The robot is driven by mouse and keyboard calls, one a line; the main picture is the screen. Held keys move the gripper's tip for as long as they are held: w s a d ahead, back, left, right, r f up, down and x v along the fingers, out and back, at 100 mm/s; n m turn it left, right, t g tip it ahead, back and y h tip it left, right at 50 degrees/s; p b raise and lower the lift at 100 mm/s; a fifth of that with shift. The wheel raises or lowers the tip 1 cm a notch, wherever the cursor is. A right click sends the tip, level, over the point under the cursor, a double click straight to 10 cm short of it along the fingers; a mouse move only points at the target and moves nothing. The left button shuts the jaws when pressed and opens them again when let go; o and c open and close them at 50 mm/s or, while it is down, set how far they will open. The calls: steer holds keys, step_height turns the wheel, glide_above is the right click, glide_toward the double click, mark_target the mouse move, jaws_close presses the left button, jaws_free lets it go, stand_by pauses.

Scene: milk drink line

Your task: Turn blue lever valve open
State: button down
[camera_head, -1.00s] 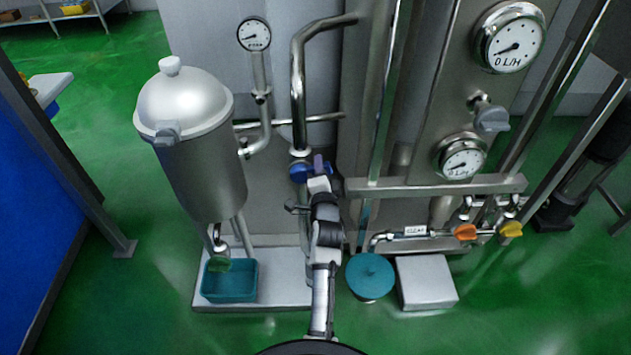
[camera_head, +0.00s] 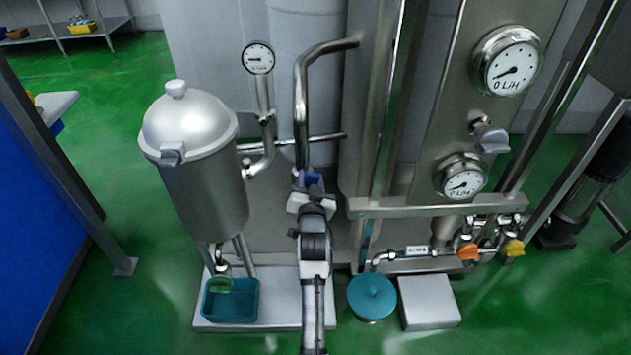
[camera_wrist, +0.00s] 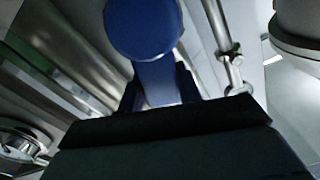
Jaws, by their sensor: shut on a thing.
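The blue lever valve (camera_head: 310,179) sits at the foot of the bent steel pipe, left of the tall steel frame. Most of it is hidden behind my gripper (camera_head: 311,193) in the head view. In the wrist view, the round blue hub of the valve (camera_wrist: 143,28) is at the top, and its lever runs down between my two dark fingers (camera_wrist: 160,90). My gripper is shut on the lever. The lever's far end is hidden behind the gripper body.
A lidded steel tank (camera_head: 200,170) stands left of the pipe, above a teal bin (camera_head: 230,303). Steel uprights and gauges (camera_head: 508,62) stand close on the right. A round teal lid (camera_head: 371,296) and orange (camera_head: 467,252) and yellow (camera_head: 513,248) handles are low on the right.

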steer(key=shift+a+r+n, duration=0.15)
steer(key=shift+a+n, duration=0.35)
steer(key=shift+n, duration=0.5)
steer(key=shift+a+r+n, duration=0.15)
steer(key=shift+a+n, duration=0.35)
steer(key=shift+n, duration=0.5)
steer(key=c, duration=1)
jaws_free()
steer(key=shift+a, duration=0.1)
steer(key=shift+o, duration=0.2)
steer(key=shift+f, duration=0.1)
steer(key=shift+s, duration=0.15)
